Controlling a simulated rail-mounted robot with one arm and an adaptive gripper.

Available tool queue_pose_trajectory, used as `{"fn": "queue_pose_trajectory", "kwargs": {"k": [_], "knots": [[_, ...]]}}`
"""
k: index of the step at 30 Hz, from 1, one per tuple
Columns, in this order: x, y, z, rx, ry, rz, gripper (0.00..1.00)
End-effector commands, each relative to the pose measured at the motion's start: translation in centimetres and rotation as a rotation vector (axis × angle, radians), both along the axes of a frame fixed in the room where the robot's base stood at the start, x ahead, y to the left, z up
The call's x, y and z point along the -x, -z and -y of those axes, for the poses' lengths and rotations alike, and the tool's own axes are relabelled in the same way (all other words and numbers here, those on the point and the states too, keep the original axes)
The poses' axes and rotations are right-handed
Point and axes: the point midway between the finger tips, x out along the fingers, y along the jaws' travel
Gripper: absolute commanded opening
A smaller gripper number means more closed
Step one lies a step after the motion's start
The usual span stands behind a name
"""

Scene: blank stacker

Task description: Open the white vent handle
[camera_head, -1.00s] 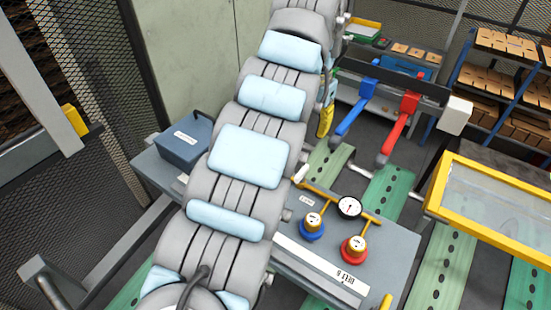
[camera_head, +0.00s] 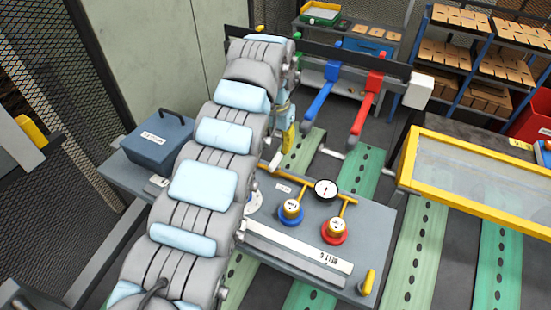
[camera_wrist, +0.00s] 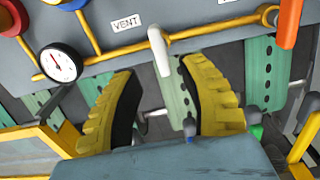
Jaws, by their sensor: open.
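The white vent handle (camera_wrist: 159,50) is a short rounded lever on a yellow pipe, beside the VENT label (camera_wrist: 127,22) in the wrist view. It points toward my gripper (camera_wrist: 156,66), whose two yellow fingers are spread apart. The handle's free end lies between the fingertips in the picture; I see no contact, and the depth gap is hard to judge. In the head view one yellow finger of my gripper (camera_head: 288,138) shows just behind the grey panel table (camera_head: 378,225).
A pressure gauge (camera_head: 326,190) and blue (camera_head: 291,211) and red (camera_head: 335,230) knobs stand on the table. Blue (camera_head: 321,101) and red (camera_head: 366,108) levers hang behind it. An orange part (camera_wrist: 289,22) is near the right finger. A yellow-framed glass panel (camera_head: 475,180) stands to the right.

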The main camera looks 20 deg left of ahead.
Motion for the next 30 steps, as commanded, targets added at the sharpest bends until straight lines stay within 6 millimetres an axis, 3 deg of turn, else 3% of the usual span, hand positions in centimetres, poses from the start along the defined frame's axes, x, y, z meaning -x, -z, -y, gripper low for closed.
{"fn": "queue_pose_trajectory", "kwargs": {"k": [6, 12, 25, 26, 30], "knots": [[0.2, 3.7, 0.0, 0.002, -0.001, -0.007, 0.42], [0.1, 5.9, 0.0, 0.000, -0.001, -0.002, 0.42], [0.1, 6.8, 0.0, 0.000, 0.000, -0.001, 0.42], [0.1, 6.8, 0.0, 0.000, 0.000, -0.001, 0.40], [0.1, 6.8, 0.0, 0.000, -0.001, -0.001, 0.00]]}}
